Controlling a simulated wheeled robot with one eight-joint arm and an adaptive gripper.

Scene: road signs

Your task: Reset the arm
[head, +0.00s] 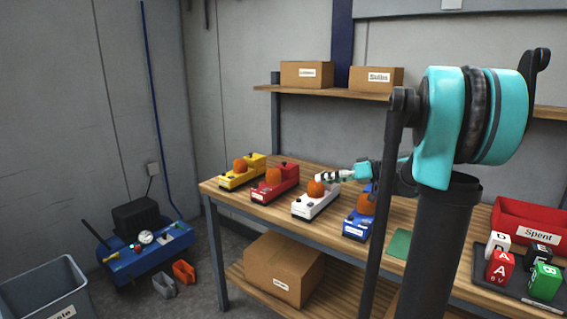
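My gripper (323,177) shows small over the workbench, at the end of my teal and black arm, its white and dark fingers pointing left. It is at the top of an orange ball (315,189) on a white device (316,204). I cannot tell whether it touches the ball or is just behind or above it. The fingers are too small to tell open from shut. My arm's large joint and dark column fill the right of the view and hide part of the bench.
On the workbench (236,205) stand yellow (234,181), red (283,187) and blue (355,228) devices with orange balls. At right are a red "Spent" bin (537,231) and lettered cubes on a dark tray (515,286). A shelf (300,91) with boxes hangs behind.

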